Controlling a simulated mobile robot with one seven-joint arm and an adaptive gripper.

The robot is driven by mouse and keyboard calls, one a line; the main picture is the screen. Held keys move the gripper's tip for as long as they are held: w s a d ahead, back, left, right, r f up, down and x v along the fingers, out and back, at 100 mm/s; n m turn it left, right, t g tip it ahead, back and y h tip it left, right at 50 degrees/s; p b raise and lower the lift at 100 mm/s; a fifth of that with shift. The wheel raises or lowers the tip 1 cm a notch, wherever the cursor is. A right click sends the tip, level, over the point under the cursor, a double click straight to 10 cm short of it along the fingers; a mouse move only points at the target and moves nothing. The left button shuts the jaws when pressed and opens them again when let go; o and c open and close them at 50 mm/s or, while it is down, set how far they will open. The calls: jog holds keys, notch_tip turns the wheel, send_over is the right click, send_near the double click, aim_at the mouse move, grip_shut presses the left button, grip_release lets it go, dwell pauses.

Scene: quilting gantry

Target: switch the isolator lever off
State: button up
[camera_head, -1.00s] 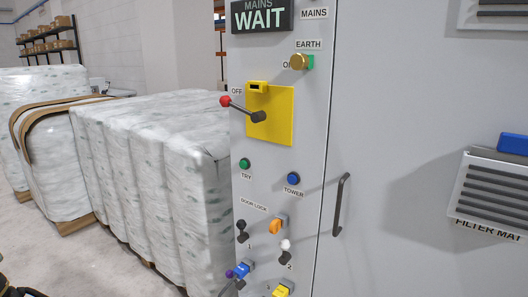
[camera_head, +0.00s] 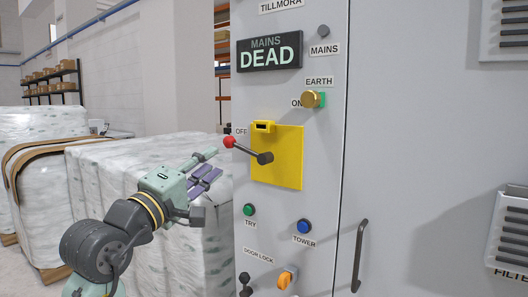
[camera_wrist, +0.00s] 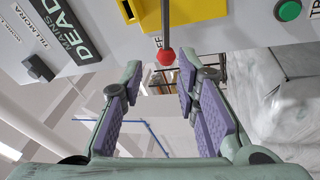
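The isolator lever (camera_head: 246,150) is a dark rod with a red knob (camera_head: 229,142). It pivots on a yellow plate (camera_head: 277,165) and points left and slightly up, its knob beside the OFF label (camera_head: 241,131). The display (camera_head: 269,54) above reads MAINS DEAD. My gripper (camera_head: 204,170) is left of the knob, apart from it in the head view. In the wrist view my gripper (camera_wrist: 160,75) has its purple-padded fingers spread and empty. The red knob (camera_wrist: 166,57) shows near the gap between the fingertips; no contact is visible.
Below the plate are a green TRY button (camera_head: 249,210), a blue TOWER button (camera_head: 304,227) and an orange door-lock part (camera_head: 287,277). A brass EARTH knob (camera_head: 312,99) sits above. A door handle (camera_head: 359,255) sticks out at right. Wrapped pallets (camera_head: 90,185) stand at left.

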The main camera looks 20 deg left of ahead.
aim_at(239, 148)
jog(key=shift+g+h, duration=0.3)
jog(key=p+x, duration=0.1)
jog(key=x, duration=0.2)
jog(key=p+x, duration=0.1)
jog(key=x, duration=0.2)
jog(key=p+x, duration=0.1)
jog(key=x, duration=0.3)
jog(key=shift+d+f, duration=0.3)
jog(key=shift+w+d, duration=0.15)
jog(key=shift+w, duration=0.5)
jog(key=shift+c, duration=0.3)
jog(key=shift+r, duration=0.1)
grip_shut()
